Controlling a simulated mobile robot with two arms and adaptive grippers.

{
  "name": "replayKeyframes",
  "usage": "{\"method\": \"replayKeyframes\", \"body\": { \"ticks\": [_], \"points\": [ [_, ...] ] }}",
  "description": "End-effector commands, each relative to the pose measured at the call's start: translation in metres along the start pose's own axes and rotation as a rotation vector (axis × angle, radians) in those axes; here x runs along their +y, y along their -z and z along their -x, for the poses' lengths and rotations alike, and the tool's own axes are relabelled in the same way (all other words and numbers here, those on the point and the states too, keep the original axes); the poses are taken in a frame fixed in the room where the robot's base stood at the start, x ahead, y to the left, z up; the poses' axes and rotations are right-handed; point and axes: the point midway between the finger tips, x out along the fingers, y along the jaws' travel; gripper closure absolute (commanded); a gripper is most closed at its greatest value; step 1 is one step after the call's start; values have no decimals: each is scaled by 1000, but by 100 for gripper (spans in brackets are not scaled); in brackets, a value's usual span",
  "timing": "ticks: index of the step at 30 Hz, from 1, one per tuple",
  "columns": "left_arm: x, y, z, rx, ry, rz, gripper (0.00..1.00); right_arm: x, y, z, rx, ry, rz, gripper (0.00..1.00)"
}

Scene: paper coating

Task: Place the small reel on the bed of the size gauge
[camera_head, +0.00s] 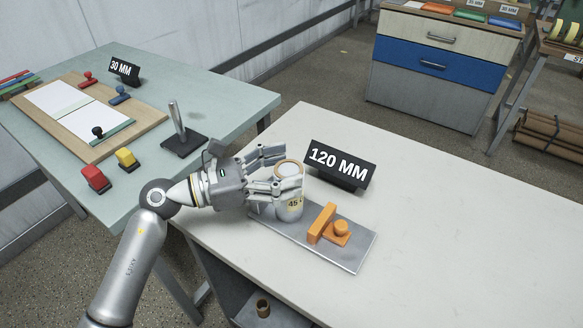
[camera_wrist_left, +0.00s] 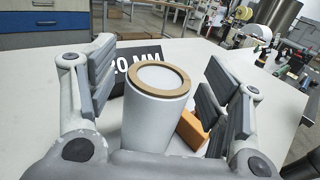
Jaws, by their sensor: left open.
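The small reel (camera_head: 290,205) is a pale cylinder with a brown core ring on top and a "45" label. It stands upright on the left end of the size gauge's grey metal bed (camera_head: 345,258). An orange jaw and knob (camera_head: 329,224) of the gauge are to the right of the reel, with a visible gap in the head view. My left gripper (camera_head: 277,170) is open, with its fingers on either side of the reel. In the left wrist view the reel (camera_wrist_left: 157,105) stands between the spread fingers (camera_wrist_left: 158,95), with gaps on both sides. My right gripper is not in view.
A black "120 MM" sign (camera_head: 340,165) stands just behind the gauge. The white table (camera_head: 450,240) is clear to the right. A green table (camera_head: 190,90) at left holds stamps (camera_head: 95,178), a "30 MM" sign (camera_head: 124,70) and a spindle on a black base (camera_head: 183,140).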

Motion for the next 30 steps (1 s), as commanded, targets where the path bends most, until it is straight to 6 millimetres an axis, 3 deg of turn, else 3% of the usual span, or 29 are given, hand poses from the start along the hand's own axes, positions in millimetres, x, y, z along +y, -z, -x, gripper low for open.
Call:
{"method": "replayKeyframes", "body": {
  "ticks": [9, 15, 30],
  "points": [
    [0, 5, 70, 5, 0, -1, 27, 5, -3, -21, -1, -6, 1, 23],
    [0, 3, 96, 3, 0, 1, 27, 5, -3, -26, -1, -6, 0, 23],
    [-1, 0, 102, 1, 2, 0, 27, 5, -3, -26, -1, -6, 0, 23]
  ]
}}
